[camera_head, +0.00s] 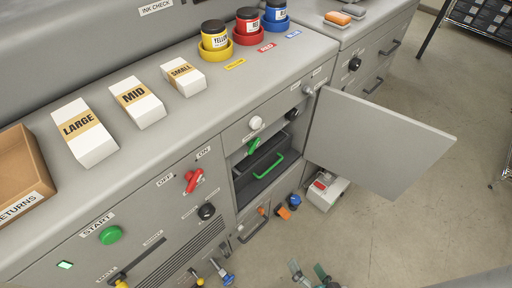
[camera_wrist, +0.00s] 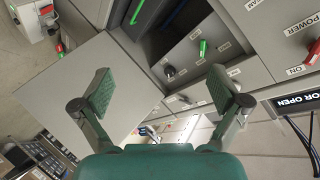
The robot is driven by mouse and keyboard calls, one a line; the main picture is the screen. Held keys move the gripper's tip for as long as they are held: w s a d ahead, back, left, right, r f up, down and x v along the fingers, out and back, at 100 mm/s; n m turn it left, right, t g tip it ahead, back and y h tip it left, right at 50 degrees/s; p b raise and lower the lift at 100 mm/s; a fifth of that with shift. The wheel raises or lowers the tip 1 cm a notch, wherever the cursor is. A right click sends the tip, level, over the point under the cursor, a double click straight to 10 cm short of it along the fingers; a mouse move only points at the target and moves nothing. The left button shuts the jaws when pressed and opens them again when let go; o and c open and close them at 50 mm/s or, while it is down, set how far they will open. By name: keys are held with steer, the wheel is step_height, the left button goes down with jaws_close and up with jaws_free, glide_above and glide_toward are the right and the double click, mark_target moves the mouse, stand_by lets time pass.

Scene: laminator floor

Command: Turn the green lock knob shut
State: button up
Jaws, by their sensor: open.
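In the wrist view the green lock knob (camera_wrist: 203,48) shows above and right of the middle, beyond my fingers. My gripper (camera_wrist: 160,91) is open and empty, its two green-padded fingers spread wide and apart from the knob. In the head view my gripper (camera_head: 309,272) shows at the bottom edge, low and right of the knob.
The open cabinet door (camera_head: 380,145) juts out right of the compartment, and also fills the left of the wrist view (camera_wrist: 90,75). A green handle (camera_head: 268,166) is inside the compartment. A red switch (camera_head: 192,182) is left of it.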

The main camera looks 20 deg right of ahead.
steer(key=w+f+m+y, duration=0.1)
steer(key=w+f+m, duration=0.35)
steer(key=w, duration=0.45)
steer(key=m+t+y, duration=0.4)
steer(key=m+y, duration=0.2)
steer(key=m, duration=0.3)
glide_toward(256, 147)
steer(key=x, duration=0.9)
steer(key=shift+w+a, duration=0.2)
steer(key=shift+w, duration=0.15)
steer(key=shift+c, duration=0.3)
steer(key=c, duration=1.1)
